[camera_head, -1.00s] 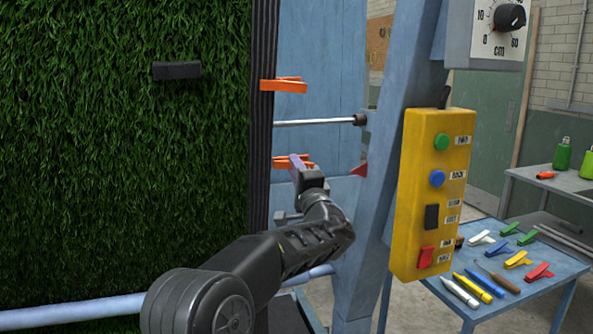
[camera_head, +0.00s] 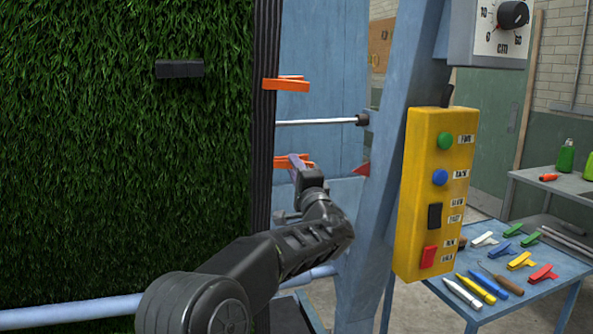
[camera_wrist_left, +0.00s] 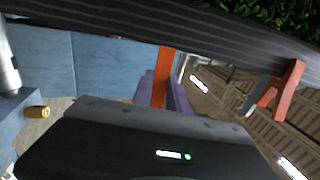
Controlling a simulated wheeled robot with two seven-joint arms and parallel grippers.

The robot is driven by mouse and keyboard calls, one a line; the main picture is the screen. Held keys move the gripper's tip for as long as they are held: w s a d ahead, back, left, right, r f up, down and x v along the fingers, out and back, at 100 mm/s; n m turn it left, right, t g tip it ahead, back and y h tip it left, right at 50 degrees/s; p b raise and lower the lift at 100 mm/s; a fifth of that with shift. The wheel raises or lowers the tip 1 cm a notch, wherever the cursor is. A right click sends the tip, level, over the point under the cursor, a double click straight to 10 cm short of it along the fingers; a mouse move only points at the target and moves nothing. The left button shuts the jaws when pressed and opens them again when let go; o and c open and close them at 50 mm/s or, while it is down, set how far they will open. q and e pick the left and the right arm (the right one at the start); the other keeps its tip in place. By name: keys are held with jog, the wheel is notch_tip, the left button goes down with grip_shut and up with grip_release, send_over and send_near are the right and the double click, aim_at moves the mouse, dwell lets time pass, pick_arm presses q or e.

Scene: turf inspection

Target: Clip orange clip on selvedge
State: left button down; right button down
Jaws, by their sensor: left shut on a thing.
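The turf's selvedge (camera_head: 262,130) is a dark ribbed strip running upright along the right edge of the green turf (camera_head: 120,150). It crosses the top of the left wrist view (camera_wrist_left: 140,18). My left gripper (camera_head: 303,174) is at its right side, shut on an orange clip (camera_head: 284,162). In the wrist view this clip (camera_wrist_left: 164,66) sits between purple fingers (camera_wrist_left: 160,92), and its far end meets the selvedge's edge. I cannot tell whether its jaws grip the strip. A second orange clip (camera_head: 288,85) is on the selvedge higher up. My right gripper is not in view.
A thin metal rod (camera_head: 318,122) runs between the two clips to the blue frame (camera_head: 384,170). A yellow button box (camera_head: 433,195) hangs right of my arm. A blue table (camera_head: 550,275) holds clips and tools. A black block (camera_head: 180,69) is on the turf.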

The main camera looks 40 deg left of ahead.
aim_at(278, 164)
pick_arm(q)
jog(key=shift+s+a+b, duration=0.25)
jog(key=shift+s+b, duration=0.15)
jog(key=shift+b, duration=0.2)
dwell(0.6)
jog(key=shift+s+a+b, duration=0.15)
jog(key=shift+s+b, duration=0.05)
jog(key=shift+b, duration=0.15)
jog(key=shift+s+a+b, duration=0.25)
jog(key=shift+s+b, duration=0.1)
jog(key=shift+b, duration=0.1)
dwell(0.4)
jog(key=shift+s+a+b, duration=0.2)
jog(key=shift+s+b, duration=0.05)
jog(key=shift+b, duration=0.1)
jog(key=shift+s+a+b, duration=0.2)
jog(key=shift+b, duration=0.1)
dwell(0.4)
jog(key=shift+b, duration=0.55)
dwell(0.3)
dwell(0.5)
jog(key=c, duration=1.2)
grip_release()
jog(key=shift+s+r, duration=0.1)
jog(key=shift+s, duration=0.1)
